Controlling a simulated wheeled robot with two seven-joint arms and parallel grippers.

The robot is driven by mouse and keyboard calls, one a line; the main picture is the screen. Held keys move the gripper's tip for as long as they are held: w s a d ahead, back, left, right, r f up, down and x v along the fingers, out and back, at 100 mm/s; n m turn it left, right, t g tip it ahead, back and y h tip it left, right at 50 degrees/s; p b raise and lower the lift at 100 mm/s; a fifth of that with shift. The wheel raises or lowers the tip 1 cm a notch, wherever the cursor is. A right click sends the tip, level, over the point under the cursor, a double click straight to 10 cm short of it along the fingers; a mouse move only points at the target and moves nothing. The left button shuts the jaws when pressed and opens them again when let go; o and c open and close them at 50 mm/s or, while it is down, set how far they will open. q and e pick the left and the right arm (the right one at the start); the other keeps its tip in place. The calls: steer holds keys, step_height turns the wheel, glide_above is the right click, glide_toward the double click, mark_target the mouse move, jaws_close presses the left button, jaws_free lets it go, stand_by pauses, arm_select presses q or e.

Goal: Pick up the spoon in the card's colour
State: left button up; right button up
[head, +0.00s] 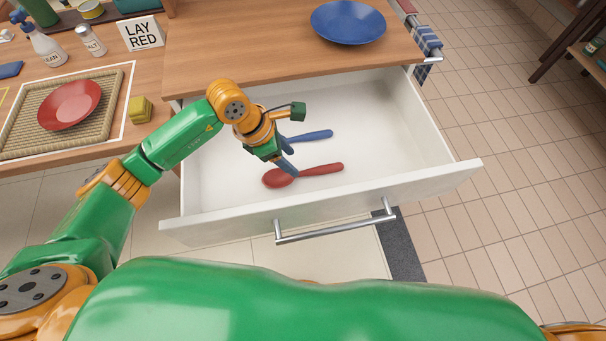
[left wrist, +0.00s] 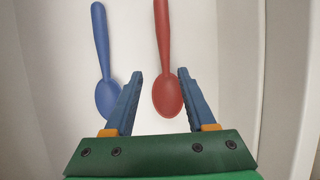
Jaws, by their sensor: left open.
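The card (head: 142,33) stands on the counter at the upper left and reads LAY RED. A red spoon (head: 319,170) lies in the open white drawer (head: 225,200), its bowl to the left. A blue spoon (head: 318,135) lies behind it, partly hidden by my left gripper. My left gripper (head: 288,170) is open and empty above the red spoon's bowl end. In the left wrist view the red spoon's bowl (left wrist: 168,97) shows between the two blue fingers (left wrist: 160,75), and the blue spoon (left wrist: 103,55) lies left of them. My right gripper is not in view.
A blue plate (head: 347,22) is on the counter behind the drawer. The drawer's front wall (head: 440,185) and side walls surround the spoons.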

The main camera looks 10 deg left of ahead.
mark_target(302, 172)
arm_select(q)
steer(key=x, duration=0.3)
steer(key=p+x, duration=0.1)
steer(key=shift+s+d+f, duration=0.2)
steer(key=shift+s+d, duration=0.15)
steer(key=shift+s, duration=0.05)
steer(key=shift+w+f, duration=0.1)
steer(key=shift+f, duration=0.2)
jaws_close()
